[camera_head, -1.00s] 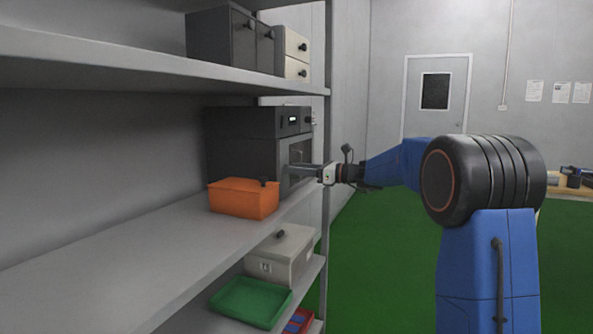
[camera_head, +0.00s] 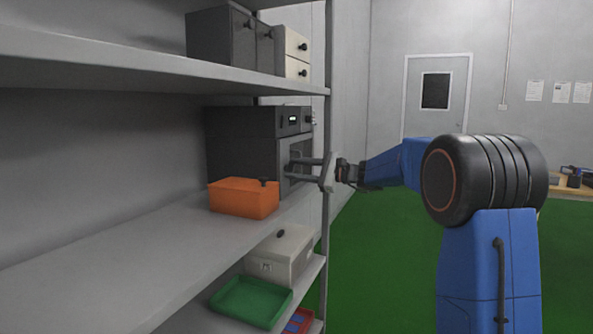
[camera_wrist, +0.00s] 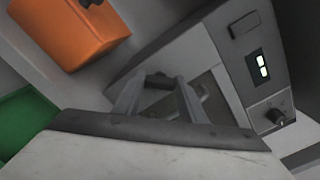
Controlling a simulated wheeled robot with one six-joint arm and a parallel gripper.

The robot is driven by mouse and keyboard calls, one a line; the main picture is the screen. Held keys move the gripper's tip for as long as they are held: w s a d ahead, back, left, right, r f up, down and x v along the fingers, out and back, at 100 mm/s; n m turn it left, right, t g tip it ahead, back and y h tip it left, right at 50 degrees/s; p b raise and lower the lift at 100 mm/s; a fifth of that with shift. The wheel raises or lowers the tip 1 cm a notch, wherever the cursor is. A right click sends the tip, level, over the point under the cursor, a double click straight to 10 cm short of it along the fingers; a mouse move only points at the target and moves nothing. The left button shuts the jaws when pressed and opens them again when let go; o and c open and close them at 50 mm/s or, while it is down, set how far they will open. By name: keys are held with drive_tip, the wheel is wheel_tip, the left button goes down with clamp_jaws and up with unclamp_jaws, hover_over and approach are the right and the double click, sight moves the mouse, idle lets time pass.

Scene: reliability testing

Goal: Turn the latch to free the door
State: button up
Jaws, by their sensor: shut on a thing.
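A dark grey appliance (camera_head: 240,150) stands on the middle shelf, with a windowed door on its front; the door looks closed. My gripper (camera_head: 291,168) reaches its front from the right, its two fingers one above the other. In the wrist view my gripper (camera_wrist: 158,84) is rolled relative to the appliance and shut on the dark latch (camera_wrist: 158,79), which lies between the fingertips. My fingers partly hide the door and latch, so the latch's exact angle cannot be told.
An orange bin (camera_head: 243,198) sits close in front of the appliance. The shelf upright (camera_head: 326,120) stands just right of the appliance. A control knob (camera_wrist: 277,117) and a lit display (camera_wrist: 260,66) are on the panel. A green tray (camera_head: 251,301) lies below.

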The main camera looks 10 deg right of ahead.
drive_tip(key=n, duration=0.4)
drive_tip(key=shift+f+n, duration=0.1)
drive_tip(key=shift+n, duration=0.2)
drive_tip(key=shift+f+n, duration=0.1)
drive_tip(key=shift+n, duration=1.9)
drive_tip(key=o, duration=1.1)
drive_tip(key=shift+c, duration=0.2)
drive_tip(key=v, duration=1.7)
drive_tip(key=shift+s, duration=0.15)
drive_tip(key=shift+d, duration=0.15)
